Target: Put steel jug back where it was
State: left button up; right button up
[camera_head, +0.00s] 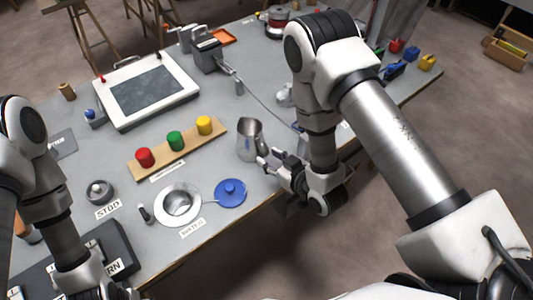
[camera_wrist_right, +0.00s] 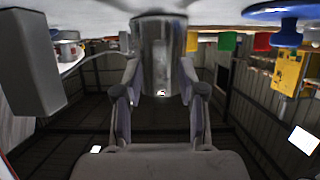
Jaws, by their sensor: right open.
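The steel jug (camera_head: 249,139) stands upright on the grey table near its front edge, right of the wooden strip with coloured knobs. My right gripper (camera_head: 270,162) is open at the jug's lower right side, its fingers pointing towards it. In the right wrist view, which looks upside down, the jug (camera_wrist_right: 160,50) lies straight ahead, centred between the two open fingers (camera_wrist_right: 160,92). I cannot tell whether a finger touches it. My left arm comes in at the left, and its gripper fingers are out of the picture.
A blue round knob (camera_head: 230,190) and a white ring-shaped dish (camera_head: 178,204) sit left of my right gripper. The wooden strip (camera_head: 180,149) carries red, green and yellow knobs. A framed dark panel (camera_head: 147,91) lies further back. The table's front edge runs below the gripper.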

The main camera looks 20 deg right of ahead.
jog(key=p+v, duration=0.2)
jog(key=v, duration=0.8)
jog(key=s+d+f+m+g+h, duration=0.2)
jog(key=s+d+f+g, duration=0.1)
jog(key=s+f+g, duration=0.3)
jog(key=s+d+f+m+g+h, duration=0.2)
jog(key=s+f+g, duration=0.4)
jog(key=s, duration=0.4)
jog(key=shift+d+f+g+h, duration=0.3)
jog(key=shift+d+f+g, duration=0.15)
jog(key=shift+f, duration=0.4)
